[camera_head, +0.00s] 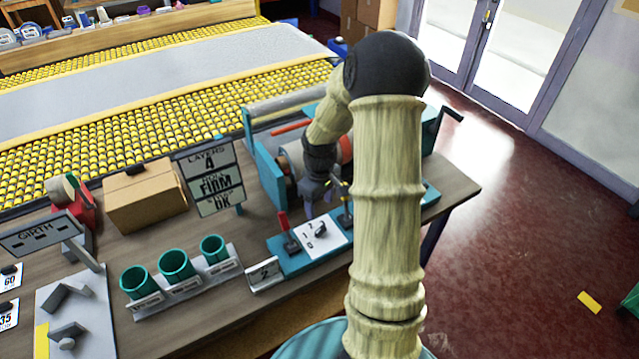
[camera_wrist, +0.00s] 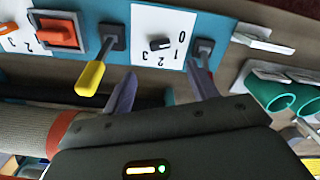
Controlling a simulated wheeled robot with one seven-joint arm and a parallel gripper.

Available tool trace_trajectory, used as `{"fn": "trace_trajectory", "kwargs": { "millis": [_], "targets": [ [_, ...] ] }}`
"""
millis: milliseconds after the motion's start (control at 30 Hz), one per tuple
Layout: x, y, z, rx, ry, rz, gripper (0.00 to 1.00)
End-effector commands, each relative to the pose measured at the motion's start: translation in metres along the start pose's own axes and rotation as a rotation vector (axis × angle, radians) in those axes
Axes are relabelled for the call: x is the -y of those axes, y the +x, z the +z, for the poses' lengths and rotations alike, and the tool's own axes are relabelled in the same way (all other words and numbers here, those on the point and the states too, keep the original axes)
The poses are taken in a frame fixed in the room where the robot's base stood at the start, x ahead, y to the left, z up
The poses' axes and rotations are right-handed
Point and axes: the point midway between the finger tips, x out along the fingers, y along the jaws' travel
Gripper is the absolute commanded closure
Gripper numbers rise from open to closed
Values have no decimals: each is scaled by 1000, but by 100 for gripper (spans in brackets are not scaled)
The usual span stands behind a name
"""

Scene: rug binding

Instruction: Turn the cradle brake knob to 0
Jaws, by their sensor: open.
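A small black knob (camera_wrist: 159,43) sits on a white dial plate (camera_wrist: 142,18) marked 0, 1, 2, 3. The knob lies nearly crosswise in the wrist view; I cannot tell which number it points to. The same knob (camera_head: 321,231) and plate (camera_head: 311,243) show on the teal panel in the head view. No readable label names the knob. My gripper (camera_wrist: 162,69) is open and empty, its fingers pointing towards the panel on either side of the knob, apart from it. In the head view my gripper (camera_head: 318,200) is just behind the plate.
A yellow-handled lever (camera_wrist: 91,77) stands beside one finger; another lever (camera_wrist: 203,46) is partly behind the other finger. An orange switch (camera_wrist: 58,32) lies further left. Teal cups (camera_head: 175,264) and a sign board (camera_head: 210,178) stand left of the panel.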

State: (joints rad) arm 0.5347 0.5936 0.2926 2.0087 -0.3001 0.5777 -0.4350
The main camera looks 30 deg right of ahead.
Motion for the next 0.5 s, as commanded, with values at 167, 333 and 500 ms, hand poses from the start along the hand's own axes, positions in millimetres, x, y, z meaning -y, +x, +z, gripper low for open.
{"fn": "trace_trajectory", "kwargs": {
  "millis": [167,333,500],
  "targets": [
    [-1,-37,-1,-4,0,4,42],
    [-1,-63,0,-2,0,3,42],
    [0,-73,0,-1,-2,0,42]
  ]
}}
